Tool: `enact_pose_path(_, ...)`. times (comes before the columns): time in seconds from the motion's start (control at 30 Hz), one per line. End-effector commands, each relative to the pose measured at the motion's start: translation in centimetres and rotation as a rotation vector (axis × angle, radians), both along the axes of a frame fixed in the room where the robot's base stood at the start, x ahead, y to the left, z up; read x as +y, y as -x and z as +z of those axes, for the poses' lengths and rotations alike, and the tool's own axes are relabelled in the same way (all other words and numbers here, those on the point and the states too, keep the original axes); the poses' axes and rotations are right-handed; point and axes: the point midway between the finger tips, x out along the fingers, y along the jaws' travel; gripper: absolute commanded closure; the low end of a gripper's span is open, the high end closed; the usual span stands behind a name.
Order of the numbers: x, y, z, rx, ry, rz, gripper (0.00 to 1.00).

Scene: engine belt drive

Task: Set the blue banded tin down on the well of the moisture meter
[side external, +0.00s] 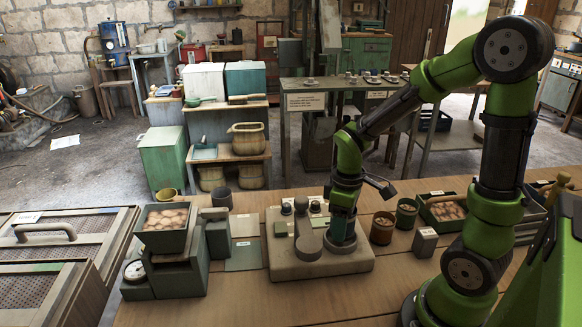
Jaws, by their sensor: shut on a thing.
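The moisture meter (290,265) is a pale beige block in the middle of the bench. A round grey-rimmed well (340,248) is on its right side, and a round grey lid or arm piece (308,245) is beside it. My gripper (343,222) points down over the well and is shut on the blue banded tin (342,230). Only a dark blue-green part of the tin shows, at or just inside the well's rim. Its band and lower end are hidden, so I cannot tell whether it touches the well's floor.
A brown tin (382,229) and a green tin (406,213) stand right of the meter, near a grey box (424,243) and a crate (428,216) of brown produce. A scale (178,272) with a filled hopper and a dark cup (222,198) stand left. The front bench is clear.

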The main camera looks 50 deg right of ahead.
Motion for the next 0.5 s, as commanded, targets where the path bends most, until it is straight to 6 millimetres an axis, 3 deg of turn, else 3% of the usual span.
enact_pose_path(0.5,0.0,0.0,-1.1,0.001,-0.001,-0.001,0.78)
